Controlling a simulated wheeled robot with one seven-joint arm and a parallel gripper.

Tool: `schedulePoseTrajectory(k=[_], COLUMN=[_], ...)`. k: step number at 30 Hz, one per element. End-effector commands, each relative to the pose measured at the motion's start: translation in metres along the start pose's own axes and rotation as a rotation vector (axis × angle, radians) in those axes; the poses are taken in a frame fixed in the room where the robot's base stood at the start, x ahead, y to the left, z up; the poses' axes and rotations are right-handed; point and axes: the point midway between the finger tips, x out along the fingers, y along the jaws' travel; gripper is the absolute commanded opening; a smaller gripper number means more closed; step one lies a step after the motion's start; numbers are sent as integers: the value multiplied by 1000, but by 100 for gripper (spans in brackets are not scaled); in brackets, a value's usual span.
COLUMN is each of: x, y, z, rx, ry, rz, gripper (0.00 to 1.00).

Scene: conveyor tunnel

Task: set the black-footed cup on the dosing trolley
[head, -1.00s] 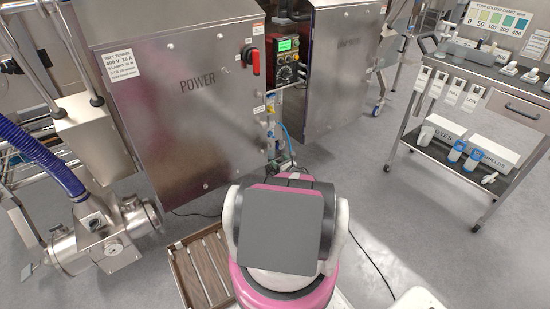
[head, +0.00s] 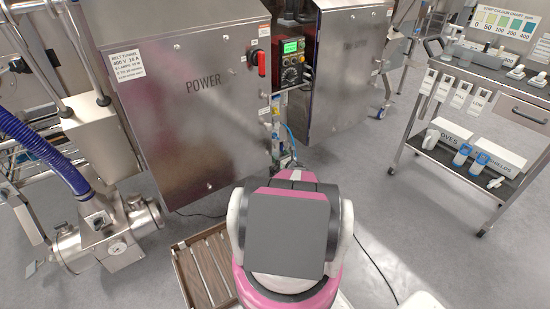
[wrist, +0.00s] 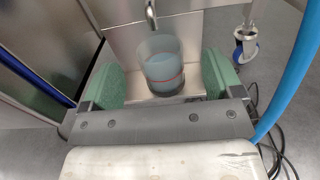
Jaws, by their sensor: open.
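A clear cup (wrist: 162,62) holding bluish liquid shows in the wrist view, with a thin red line round it and a dark base. It stands upright below a metal spout (wrist: 151,14). My gripper (wrist: 163,84) is open, with one green pad to the left of the cup and one to the right; gaps show beside it. In the head view the cup and my gripper are hidden. The trolley (head: 512,97) at the right of the head view has a laden top, a drawer and a lower shelf; no name for it is readable.
Steel cabinets, one marked POWER (head: 160,110), stand ahead. A blue hose (wrist: 292,70) runs close to the right of my gripper in the wrist view. A slatted wooden crate (head: 205,270) and a black cable lie on the floor. Grey floor (head: 385,215) is open before the trolley.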

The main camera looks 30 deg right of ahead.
Motion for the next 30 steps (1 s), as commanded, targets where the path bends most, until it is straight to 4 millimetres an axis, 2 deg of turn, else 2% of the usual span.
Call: schedulePoseTrajectory(k=[12, 20, 24, 25, 28, 30], x=[48, 50, 50, 50, 50, 50], y=[1, 2, 2, 2, 2, 2], z=[-4, -2, -2, -2, -2, -2], rx=[0, 0, 0, 0, 0, 0], ry=[0, 1, 1, 1, 1, 0], rz=[0, -1, -1, -1, -1, -1], gripper=[86, 86, 40, 32, 32, 29])
